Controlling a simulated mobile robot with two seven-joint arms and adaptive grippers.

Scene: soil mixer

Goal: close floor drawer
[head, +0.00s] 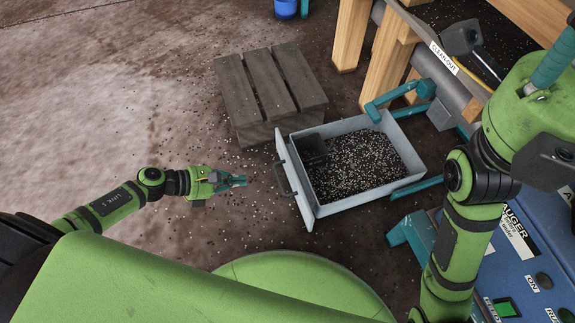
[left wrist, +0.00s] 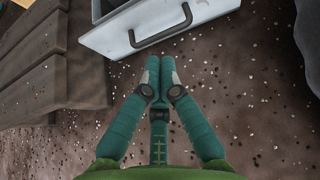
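The floor drawer (head: 411,154) is a pale grey metal tray, pulled out from under the machine and full of dark soil with light specks. A dark box stands in its far left corner. Its front panel (head: 300,184) faces left and carries a dark bar handle (head: 283,179). My left gripper (head: 240,181) is in front of the handle, with a gap between them. In the left wrist view, the handle (left wrist: 162,36) and front panel (left wrist: 222,8) lie beyond the left fingertips (left wrist: 158,80). The fingers meet, with nothing between them. My right gripper is out of view.
A dark wooden slatted platform (head: 240,92) stands close beside the drawer, on its far side. Wooden legs (head: 351,35) and the blue auger control panel (head: 529,262) bound the right. A blue bucket (head: 285,8) stands far back. The floor at left is clear, with scattered soil specks.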

